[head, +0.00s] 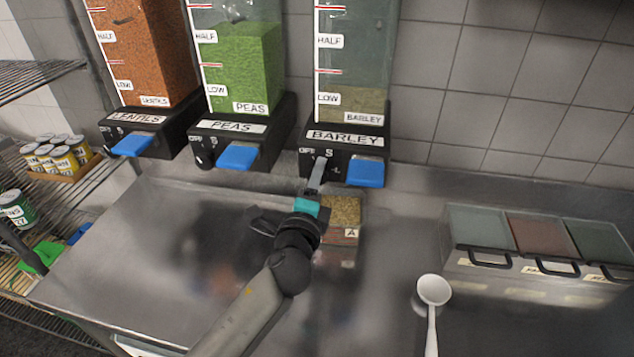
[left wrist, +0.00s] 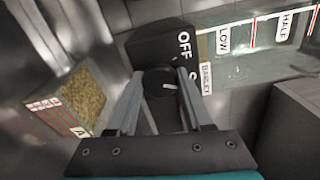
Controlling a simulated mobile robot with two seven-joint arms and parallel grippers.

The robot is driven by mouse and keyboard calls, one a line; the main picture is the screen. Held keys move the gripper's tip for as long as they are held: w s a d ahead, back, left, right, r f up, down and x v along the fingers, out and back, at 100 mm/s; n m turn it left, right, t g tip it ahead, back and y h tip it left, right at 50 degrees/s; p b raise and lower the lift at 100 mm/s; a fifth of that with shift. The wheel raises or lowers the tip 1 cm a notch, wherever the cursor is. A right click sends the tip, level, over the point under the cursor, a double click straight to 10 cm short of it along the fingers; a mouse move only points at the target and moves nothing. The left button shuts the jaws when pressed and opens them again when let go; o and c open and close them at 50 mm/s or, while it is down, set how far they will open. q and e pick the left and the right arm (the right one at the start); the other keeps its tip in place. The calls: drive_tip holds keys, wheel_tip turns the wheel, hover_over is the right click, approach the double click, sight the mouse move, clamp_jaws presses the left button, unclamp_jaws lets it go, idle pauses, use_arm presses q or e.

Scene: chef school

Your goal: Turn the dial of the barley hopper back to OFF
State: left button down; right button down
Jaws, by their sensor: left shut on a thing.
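The barley hopper (head: 355,75) is the rightmost of three hoppers on the back wall, with barley at about the LOW mark. Its black base carries a BARLEY label, a blue lever (head: 365,172) and OFF and S markings. My left gripper (head: 318,178) reaches up to the dial below those markings and mostly hides it in the head view. In the left wrist view its fingers are shut on the black dial (left wrist: 160,82), which has a pale pointer line. The OFF mark shows just above the dial. My right gripper is not in view.
A container marked A (head: 352,233) holding barley grains stands on the steel counter below the hopper. A white ladle (head: 433,292) and lidded bins (head: 480,228) lie to the right. The lentils hopper (head: 150,50) and peas hopper (head: 240,60) stand left.

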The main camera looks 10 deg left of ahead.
use_arm(q)
drive_tip(key=n, duration=0.3)
drive_tip(key=shift+b, duration=0.3)
drive_tip(key=n, duration=0.2)
drive_tip(key=shift+n, duration=0.4)
drive_tip(key=n, duration=0.4)
drive_tip(key=shift+n, duration=0.4)
drive_tip(key=shift+c, duration=1.5)
unclamp_jaws()
drive_tip(key=s, duration=1.5)
drive_tip(key=shift+s+b, duration=0.15)
drive_tip(key=shift+b, duration=0.25)
